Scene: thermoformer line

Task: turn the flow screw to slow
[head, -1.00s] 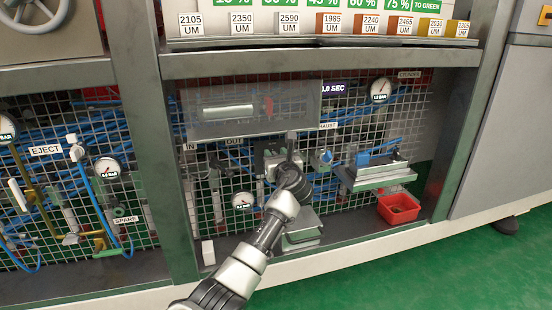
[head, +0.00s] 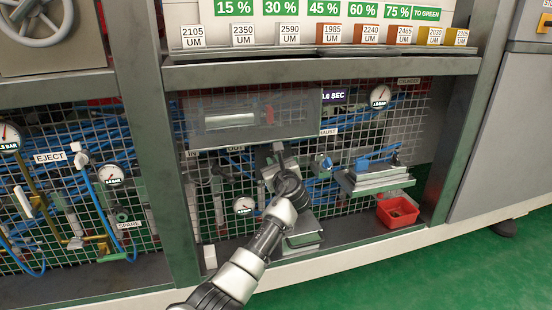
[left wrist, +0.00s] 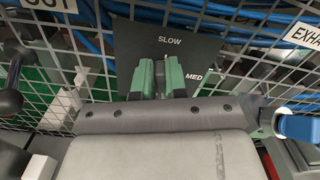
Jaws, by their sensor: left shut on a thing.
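The dark flow plate (left wrist: 125,45) carries the words SLOW at its top and MED at its right in the left wrist view. My left gripper (left wrist: 160,75) is shut in front of it, its green-padded fingers below SLOW. The flow screw is between the fingers and mostly hidden by them. In the head view my left gripper (head: 277,152) reaches up to the plate (head: 264,156) on the mesh panel, and the screw cannot be made out there. My right gripper is not in view.
A clear-covered cylinder (head: 230,119) is above the plate. A blue knob (left wrist: 298,127) is close on the right, and a dark ball-ended lever (left wrist: 10,100) on the left. Metal blocks (head: 375,180) and a red bin (head: 397,212) stand to the right.

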